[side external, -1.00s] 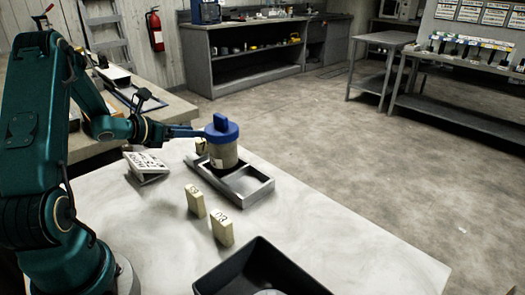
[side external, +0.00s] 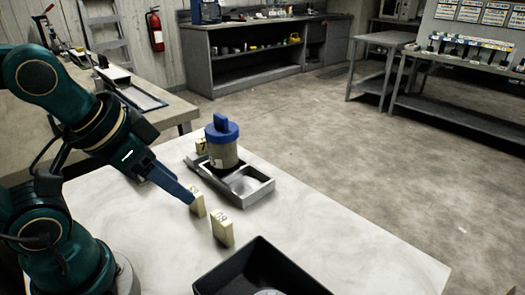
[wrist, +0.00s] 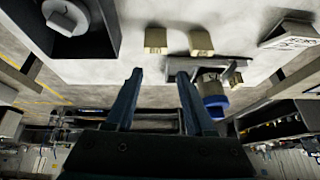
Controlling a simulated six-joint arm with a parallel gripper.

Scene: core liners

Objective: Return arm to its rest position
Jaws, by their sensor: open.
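My gripper (side external: 191,198) is open and empty. In the side view it points down and to the right, its blue fingers beside or in front of a beige numbered block (side external: 197,203); whether they touch is unclear there. In the wrist view its two fingers (wrist: 160,76) are spread with nothing between them. A grey canister with a blue cap (side external: 222,154) stands upright in the back part of a metal tray (side external: 262,191), apart from my gripper. The canister's blue cap also shows in the wrist view (wrist: 214,101).
A second beige block (side external: 222,228) stands nearer the front, and a third (side external: 201,146) behind the canister. A black bin (side external: 262,262) sits at the front edge with a pale round item inside. A white sign (wrist: 289,36) shows in the wrist view. The table's right side is clear.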

